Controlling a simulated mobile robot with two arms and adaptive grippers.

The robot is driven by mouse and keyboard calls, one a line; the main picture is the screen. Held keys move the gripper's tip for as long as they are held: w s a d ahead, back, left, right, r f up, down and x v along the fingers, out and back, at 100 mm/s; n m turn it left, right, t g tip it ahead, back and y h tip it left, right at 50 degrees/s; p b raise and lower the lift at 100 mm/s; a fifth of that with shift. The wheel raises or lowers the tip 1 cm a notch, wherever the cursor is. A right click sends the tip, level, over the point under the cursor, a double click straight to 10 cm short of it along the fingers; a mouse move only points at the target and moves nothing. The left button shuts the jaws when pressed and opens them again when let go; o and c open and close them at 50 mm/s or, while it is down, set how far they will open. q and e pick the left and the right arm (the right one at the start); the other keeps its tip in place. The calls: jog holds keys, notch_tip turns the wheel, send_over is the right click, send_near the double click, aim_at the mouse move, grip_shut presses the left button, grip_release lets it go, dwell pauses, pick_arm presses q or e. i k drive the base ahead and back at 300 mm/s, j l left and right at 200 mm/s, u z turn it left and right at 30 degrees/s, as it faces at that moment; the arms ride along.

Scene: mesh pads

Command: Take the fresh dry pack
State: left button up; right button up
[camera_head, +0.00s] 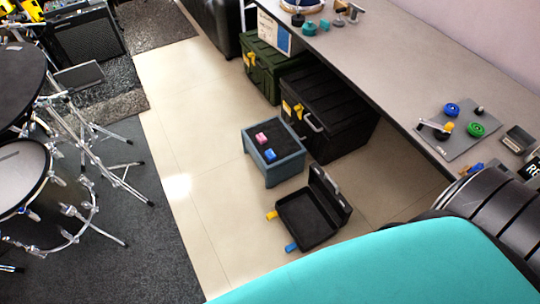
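Two small packs lie on a low grey stand with a dark top (290,168) on the floor: a pink one (262,138) and a blue one (270,154) closer to me. I cannot tell from this view which pack, if either, is the fresh dry one. No label is readable on them. Neither of my grippers shows in the head view.
An open black case (306,220) with yellow and blue latches lies on the floor near the stand. A black trunk (340,110) and a green trunk (262,66) stand under a long table (400,60). Drums stand left; pale floor (212,170) between is clear.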

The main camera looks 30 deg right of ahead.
aim_at(270, 154)
jog(key=i+j, duration=0.25)
jog(key=i, duration=0.25)
jog(key=i+j+z, duration=0.2)
jog(key=z, duration=0.25)
jog(key=i+j+z, duration=0.3)
jog(key=z, duration=0.2)
jog(key=i+j+z, duration=0.2)
jog(key=j+z, duration=0.25)
